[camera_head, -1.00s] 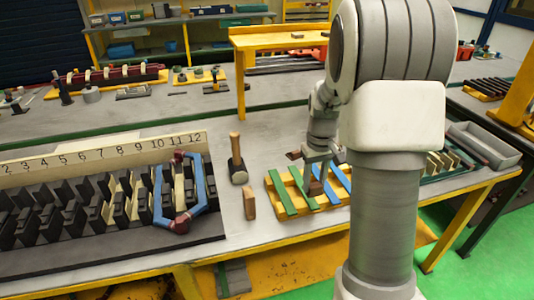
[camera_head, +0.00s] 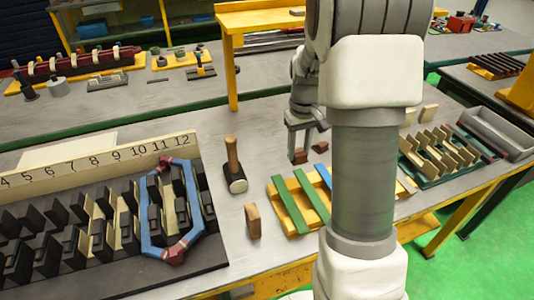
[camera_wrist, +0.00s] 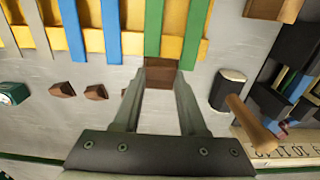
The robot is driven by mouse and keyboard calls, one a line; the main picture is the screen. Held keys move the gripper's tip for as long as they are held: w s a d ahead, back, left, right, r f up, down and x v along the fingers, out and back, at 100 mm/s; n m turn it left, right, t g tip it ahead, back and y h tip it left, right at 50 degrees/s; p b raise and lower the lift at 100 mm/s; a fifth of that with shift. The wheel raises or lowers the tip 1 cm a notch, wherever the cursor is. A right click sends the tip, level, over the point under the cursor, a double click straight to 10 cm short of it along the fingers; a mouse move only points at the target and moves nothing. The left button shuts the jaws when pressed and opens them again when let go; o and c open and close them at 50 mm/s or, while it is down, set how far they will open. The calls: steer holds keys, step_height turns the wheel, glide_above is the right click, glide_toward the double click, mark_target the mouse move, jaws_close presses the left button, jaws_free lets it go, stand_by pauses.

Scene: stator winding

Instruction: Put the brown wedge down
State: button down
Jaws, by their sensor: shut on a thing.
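My gripper (camera_head: 299,150) is shut on a brown wedge (camera_wrist: 160,74), which shows between the fingertips in the wrist view. In the head view it is behind the yellow rack (camera_head: 297,195). In the wrist view the wedge lies close to the rack's edge; I cannot tell whether it touches the table. Two similar brown wedges (camera_wrist: 96,92) (camera_wrist: 62,90) lie on the grey table to the left in the wrist view. One brown wedge (camera_head: 321,153) shows right of my gripper in the head view. My arm hides part of the rack.
A mallet (camera_head: 238,182) stands left of the rack, with a light brown block (camera_head: 253,220) in front of it. The black stator fixture (camera_head: 205,258) with a blue coil (camera_head: 150,220) is at left. A green tray (camera_head: 458,172) with wooden pieces is at right.

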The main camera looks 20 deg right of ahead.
steer(key=shift+w, duration=0.5)
glide_above(272, 162)
step_height(272, 162, down, 7)
steer(key=shift+s+r, duration=0.1)
steer(key=shift+s, duration=0.05)
steer(key=shift+f+p, duration=0.3)
steer(key=shift+f, duration=1.75)
steer(key=shift+f, duration=0.2)
steer(key=shift+c, duration=2.3)
jaws_free()
